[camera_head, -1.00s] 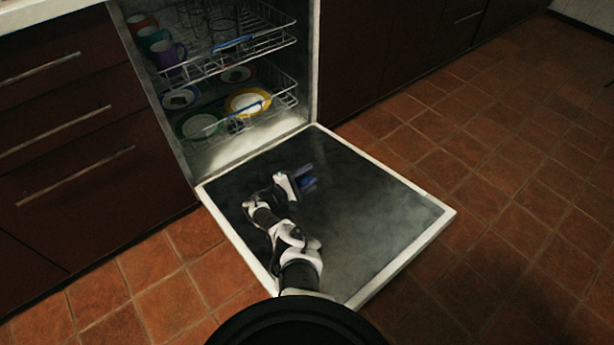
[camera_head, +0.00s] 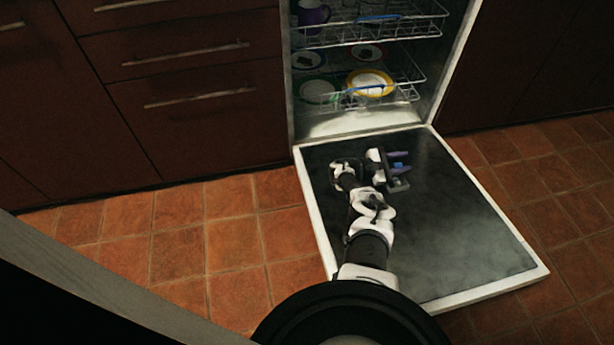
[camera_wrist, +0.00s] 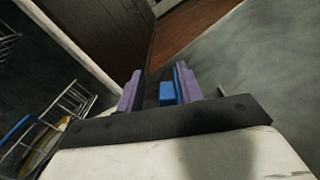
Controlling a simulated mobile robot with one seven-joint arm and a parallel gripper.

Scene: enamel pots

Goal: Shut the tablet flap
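The dishwasher door (camera_head: 450,235) lies folded down flat, its dark inner panel facing up. My gripper (camera_head: 401,162) is low over the panel's far half, near the tub, fingers pointing right. In the wrist view its two purple fingers (camera_wrist: 159,88) stand apart. A small blue block (camera_wrist: 167,92) shows between them, close to the right finger; I cannot tell if it is part of the tablet flap or touches the finger. The blue also shows in the head view (camera_head: 397,165). A thin dark edge on the panel shows right of the fingers. The flap itself is not clearly seen.
The open tub holds two wire racks (camera_head: 400,100) with plates, including a yellow-rimmed plate (camera_head: 369,82), and a purple mug (camera_head: 313,13). Dark drawers (camera_head: 200,95) stand left. A pale-edged counter (camera_head: 95,290) crosses the lower left. Tiled floor (camera_head: 205,235) is clear beside the door.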

